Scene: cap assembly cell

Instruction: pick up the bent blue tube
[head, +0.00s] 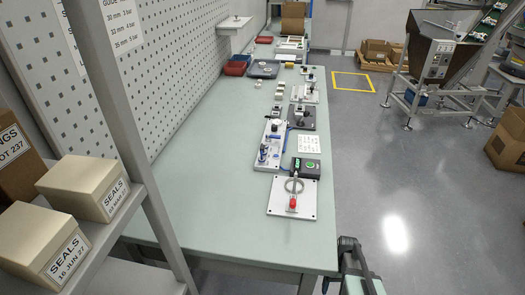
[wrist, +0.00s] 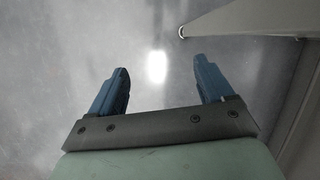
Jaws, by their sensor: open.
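My gripper (wrist: 161,72) is open and empty in the wrist view, its two blue fingers apart over bare grey floor. The wrist view shows no tube. In the head view a thin blue curved piece (head: 286,138) shows beside a white-plated fixture (head: 272,152) on the bench; it is too small to tell whether it is a loose bent tube or a hose. The gripper's fingers cannot be made out in the head view; part of my arm shows at the bottom, beside the bench's near right corner.
The long pale green bench (head: 205,165) has a wide clear left side. Along its right stand a plate with a red-topped part (head: 292,203), a black box with a green button (head: 306,168) and more fixtures. A shelf with SEALS boxes (head: 88,187) is at left.

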